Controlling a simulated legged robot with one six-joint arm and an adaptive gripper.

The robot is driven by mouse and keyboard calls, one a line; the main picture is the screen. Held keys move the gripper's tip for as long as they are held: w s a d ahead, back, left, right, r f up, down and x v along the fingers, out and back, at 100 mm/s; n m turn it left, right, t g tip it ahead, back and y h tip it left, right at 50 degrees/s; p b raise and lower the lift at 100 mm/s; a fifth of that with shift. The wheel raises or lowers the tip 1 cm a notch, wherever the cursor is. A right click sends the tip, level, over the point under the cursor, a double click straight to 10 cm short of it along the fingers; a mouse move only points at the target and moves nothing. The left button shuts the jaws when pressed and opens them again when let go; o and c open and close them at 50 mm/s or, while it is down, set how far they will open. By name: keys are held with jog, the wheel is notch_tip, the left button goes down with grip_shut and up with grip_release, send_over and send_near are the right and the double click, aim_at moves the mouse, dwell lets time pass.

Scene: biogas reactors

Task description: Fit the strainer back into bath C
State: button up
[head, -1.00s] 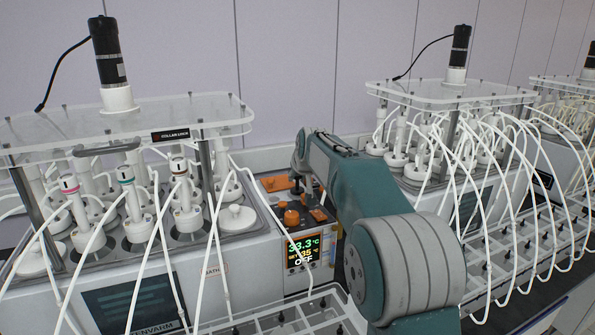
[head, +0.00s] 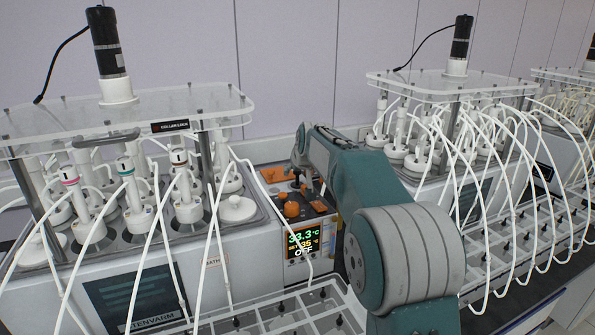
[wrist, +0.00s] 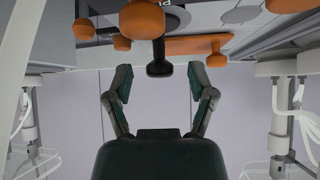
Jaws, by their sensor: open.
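My gripper (wrist: 162,92) is open in the wrist view, with its two fingers apart and nothing between them. A black knob-ended stem (wrist: 159,66) is just beyond the fingertips, roughly centred between them. It stands among the orange knobs (wrist: 142,20) of the heating unit (head: 305,240), whose display reads 33.3 °C and OFF. I cannot tell any part as the strainer.
Bottles with white tubes (head: 135,205) fill the left bath under a clear plate (head: 120,120). A second bath (head: 450,185) with tubes stands to the right. A compartmented tray (head: 290,310) lies in front. The wall behind is plain.

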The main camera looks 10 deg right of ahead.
jog(key=v, duration=1.1)
jog(key=shift+s+r, duration=0.2)
jog(key=shift+s, duration=0.1)
jog(key=s+f+g, duration=0.2)
jog(key=s+f, duration=0.1)
jog(key=s, duration=1.7)
jog(key=s+f, duration=0.5)
jog(key=s, duration=0.4)
jog(key=s+f+g, duration=0.1)
jog(key=s+f, duration=0.5)
jog(key=s, duration=0.3)
jog(key=shift+s+a+m+h, duration=0.15)
jog(key=shift+a+m+h, duration=0.15)
jog(key=shift+m, duration=0.1)
